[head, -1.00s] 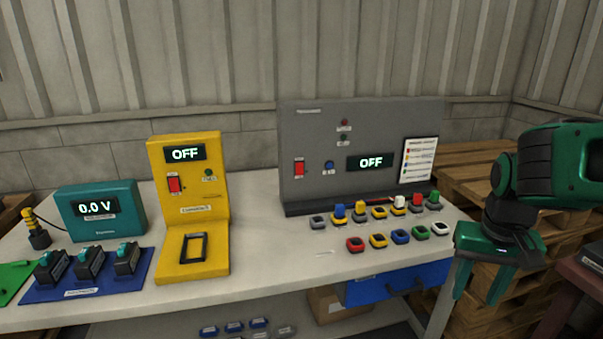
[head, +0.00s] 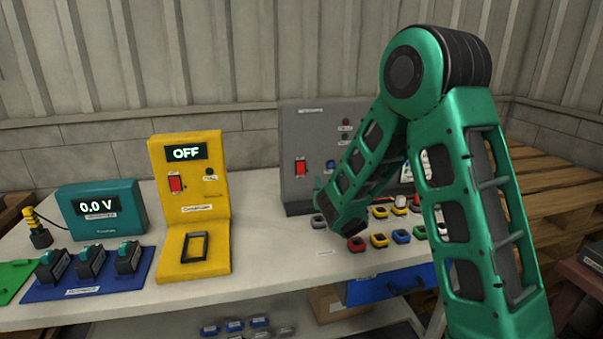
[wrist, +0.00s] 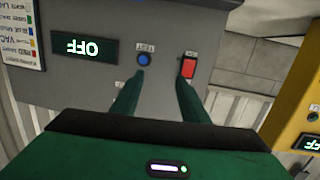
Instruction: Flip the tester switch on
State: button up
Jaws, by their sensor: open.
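The grey panel (head: 296,130) stands at the back of the bench, with a red rocker switch (head: 300,168) and a blue button (head: 331,165). In the wrist view the panel is upside down, with its display (wrist: 84,47) reading OFF, the blue button (wrist: 144,60) labelled TEST and the red switch (wrist: 189,68). My gripper (wrist: 161,77) is open and empty, fingers toward the panel. The right finger's tip appears just below the red switch and the left one's below the button; contact cannot be told.
A yellow device (head: 215,185) with its own red switch (head: 175,184) and OFF display stands to the left. A teal meter (head: 100,212) reads 0.0 V. Several coloured small parts lie before the grey panel. Bench between yellow device and panel is mostly clear.

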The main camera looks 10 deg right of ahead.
aim_at(301, 166)
jog(key=w+a+n+t+y, duration=0.1)
jog(key=w+a+y, duration=0.1)
jog(key=a, duration=0.3)
jog(key=w, duration=1)
jog(key=shift+a+f, duration=0.15)
